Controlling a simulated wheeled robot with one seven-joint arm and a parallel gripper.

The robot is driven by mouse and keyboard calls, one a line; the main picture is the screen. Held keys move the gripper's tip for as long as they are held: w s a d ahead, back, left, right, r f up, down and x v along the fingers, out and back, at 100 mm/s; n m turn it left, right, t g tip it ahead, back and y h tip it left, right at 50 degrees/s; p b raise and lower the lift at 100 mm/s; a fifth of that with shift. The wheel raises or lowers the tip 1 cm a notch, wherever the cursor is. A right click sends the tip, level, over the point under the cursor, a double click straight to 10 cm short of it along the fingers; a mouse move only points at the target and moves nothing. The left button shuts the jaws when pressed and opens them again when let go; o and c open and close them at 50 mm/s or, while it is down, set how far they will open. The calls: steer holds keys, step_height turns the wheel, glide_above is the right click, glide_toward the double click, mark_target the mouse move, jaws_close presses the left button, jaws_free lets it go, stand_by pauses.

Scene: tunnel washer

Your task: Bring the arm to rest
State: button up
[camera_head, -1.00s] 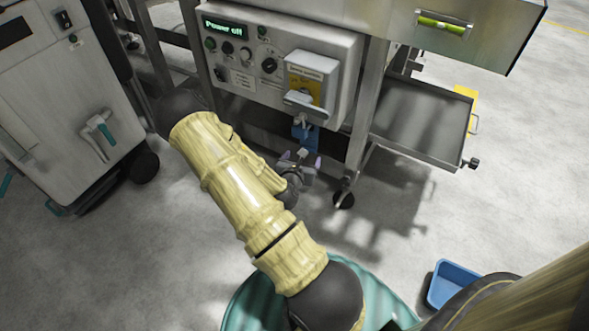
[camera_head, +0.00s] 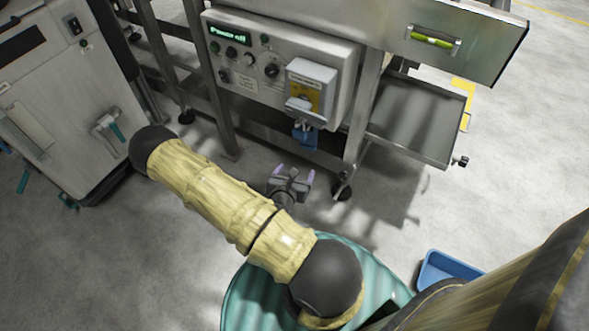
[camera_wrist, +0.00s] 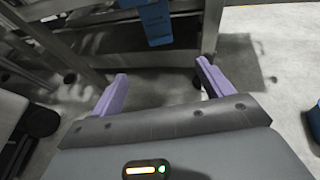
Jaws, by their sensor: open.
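My gripper (camera_head: 295,173) is open and empty, with its two purple fingers spread apart. It is in front of and below the control panel (camera_head: 335,75), clear of it. In the wrist view, bare floor shows between the fingers (camera_wrist: 162,72), and nothing is between them. My arm is bent, with its yellow upper links reaching out to the left over the floor.
The panel carries a switch box (camera_head: 311,82) with a blue item (camera_head: 305,137) hanging below it; the blue item also shows in the wrist view (camera_wrist: 156,22). A grey cabinet (camera_head: 70,130) stands left, a metal tray (camera_head: 415,120) right, a blue bin (camera_head: 445,268) lower right.

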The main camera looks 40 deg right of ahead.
stand_by(0.6)
steer(key=w+a+r+m+g+y, duration=0.1)
steer(key=a+r+m+g+y, duration=0.1)
steer(key=a+r+m+y, duration=0.55)
steer(key=w+a+r+m+g+y, duration=0.1)
steer(key=a+r+m+g+y, duration=0.3)
steer(key=a+m, duration=0.75)
steer(key=s+r+m, duration=0.6)
steer(key=r, duration=0.5)
steer(key=w+a+p+v, duration=0.1)
steer(key=w+p+v, duration=0.2)
steer(key=p+v, duration=1.3)
steer(key=w+a+r+p+v, duration=0.1)
steer(key=w+p+v, duration=0.2)
steer(key=p+v, duration=1.4)
steer(key=shift+w+r+h+p, duration=0.3)
steer(key=shift+r+h+p, duration=0.1)
steer(key=shift+p, duration=0.45)
